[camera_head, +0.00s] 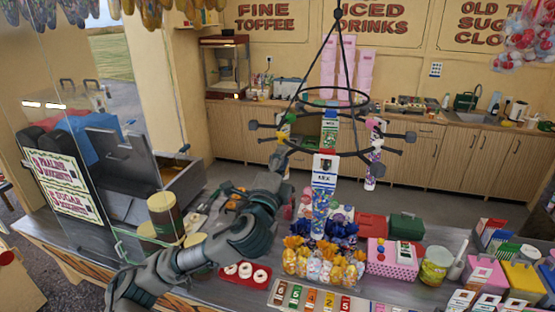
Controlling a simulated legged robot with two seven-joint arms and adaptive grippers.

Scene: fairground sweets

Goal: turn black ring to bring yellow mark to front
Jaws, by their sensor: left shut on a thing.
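The black ring (346,154) hangs from dark rods above the counter, with a smaller black hoop over it. Knobbed pegs stick out around it, and small coloured patches and hanging packets show along it. A small yellow patch (284,130) is at the ring's left side, not at its front; whether it is the mark is hard to tell. My left gripper (279,162) is at the ring's front left, shut on it at or near a peg. The fingers partly hide the spot. My right gripper is not in view.
Below the ring stand a sweet-filled dispenser (321,213), wrapped yellow and purple sweets (322,264) and a pink spotted box (391,260). Brown canisters (165,217) and a red tray of doughnuts (244,273) lie near my left arm. A glass pane is at left.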

